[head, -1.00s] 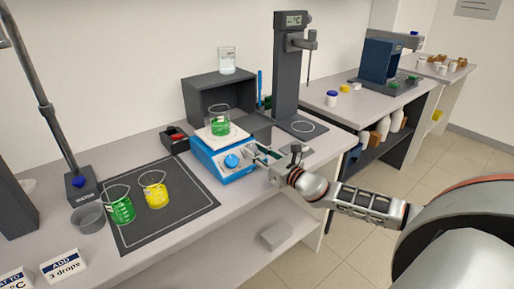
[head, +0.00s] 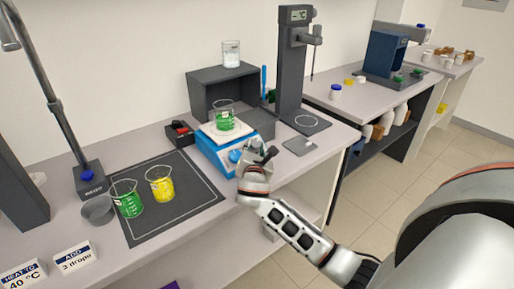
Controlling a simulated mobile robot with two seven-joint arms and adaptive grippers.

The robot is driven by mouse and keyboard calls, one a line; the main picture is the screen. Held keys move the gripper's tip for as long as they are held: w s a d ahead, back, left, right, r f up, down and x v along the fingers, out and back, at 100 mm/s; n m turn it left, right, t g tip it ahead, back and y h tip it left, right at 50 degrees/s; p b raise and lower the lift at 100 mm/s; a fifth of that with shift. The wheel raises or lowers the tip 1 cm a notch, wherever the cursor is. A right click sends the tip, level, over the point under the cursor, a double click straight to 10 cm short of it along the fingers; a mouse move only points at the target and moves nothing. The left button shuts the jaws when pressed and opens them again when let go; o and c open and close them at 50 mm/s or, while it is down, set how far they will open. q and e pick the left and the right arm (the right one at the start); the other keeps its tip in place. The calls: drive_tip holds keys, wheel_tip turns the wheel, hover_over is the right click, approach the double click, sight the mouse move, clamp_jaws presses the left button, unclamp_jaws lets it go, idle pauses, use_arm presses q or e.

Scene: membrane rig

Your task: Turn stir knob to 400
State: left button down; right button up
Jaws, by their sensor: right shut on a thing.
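The blue stirrer (head: 213,154) stands on the bench with a white top plate. A beaker of green liquid (head: 225,118) stands on that plate. The blue stir knob (head: 235,156) is on the stirrer's front face, partly hidden by my right gripper. My right gripper (head: 246,159) is at the knob and shut on it; the fingertips are small and partly hidden by the wrist. The knob's setting is too small to read. My left gripper is not in the head view.
Beakers of green liquid (head: 127,201) and yellow liquid (head: 160,186) stand on a dark mat (head: 185,218) at left. A grey box (head: 203,101) is behind the stirrer. A tall dark stand (head: 290,75) and a flat grey plate (head: 300,146) are to its right.

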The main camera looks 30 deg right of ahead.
drive_tip(key=m+g, duration=0.1)
drive_tip(key=m+g+h, duration=0.1)
drive_tip(key=m+g, duration=0.1)
drive_tip(key=m, duration=0.1)
drive_tip(key=shift+w+a+r+h, duration=0.25)
drive_tip(key=shift+h, duration=0.15)
drive_tip(key=shift+w+r+m+g+h, duration=0.1)
drive_tip(key=shift+m+g+h, duration=0.2)
drive_tip(key=shift+m+g, duration=0.95)
drive_tip(key=shift+d+r, duration=0.1)
drive_tip(key=o, duration=1.1)
drive_tip(key=shift+g, duration=0.25)
